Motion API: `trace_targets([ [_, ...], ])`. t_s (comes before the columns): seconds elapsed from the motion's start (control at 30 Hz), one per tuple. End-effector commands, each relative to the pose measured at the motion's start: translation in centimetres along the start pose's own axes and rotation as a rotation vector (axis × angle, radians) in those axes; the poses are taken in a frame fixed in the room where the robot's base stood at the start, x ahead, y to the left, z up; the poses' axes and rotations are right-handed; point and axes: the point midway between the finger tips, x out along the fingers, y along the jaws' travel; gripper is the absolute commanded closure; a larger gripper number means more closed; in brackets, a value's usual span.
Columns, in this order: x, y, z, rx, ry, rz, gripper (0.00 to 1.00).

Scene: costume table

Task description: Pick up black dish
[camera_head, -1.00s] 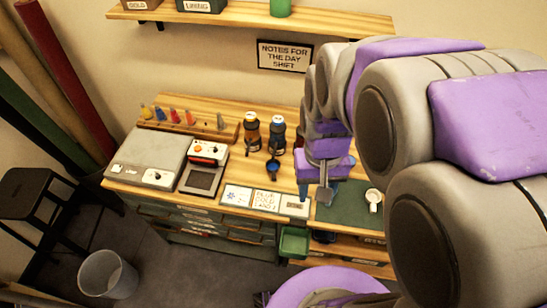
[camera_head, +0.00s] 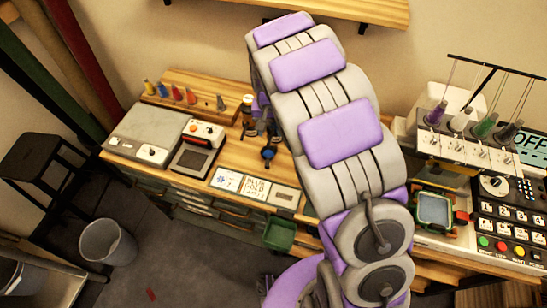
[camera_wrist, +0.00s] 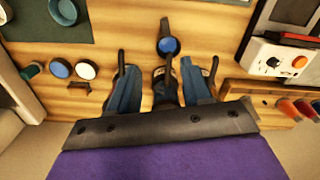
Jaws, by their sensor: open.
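A small round dark piece with a blue face (camera_wrist: 168,45) lies on the wooden table in the wrist view, above my gripper (camera_wrist: 163,88). It also shows in the head view, just left of my arm (camera_head: 269,153). I cannot tell which of these is the black dish. My gripper is open, its blue fingers apart. A dark object shows between them; I cannot tell whether they touch it.
A dark bottle (camera_head: 247,108) stands left of my arm. White cards (camera_head: 256,189), a grey box (camera_head: 150,128) and a device with an orange button (camera_head: 203,131) lie to the left. A sewing machine (camera_head: 455,150) and keypad (camera_head: 510,215) stand right. My arm hides the middle of the table.

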Motion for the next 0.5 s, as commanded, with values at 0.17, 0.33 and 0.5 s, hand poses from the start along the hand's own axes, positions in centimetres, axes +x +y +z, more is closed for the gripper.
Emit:
trace_targets([
  [0.17,1.3,-0.7,-0.1,-0.003,0.002,0.004,0.51],
  [0.33,4.2,-0.2,-0.1,-0.001,-0.004,0.001,0.51],
  [0.5,7.5,0.3,-0.2,-0.001,-0.001,-0.005,0.51],
])
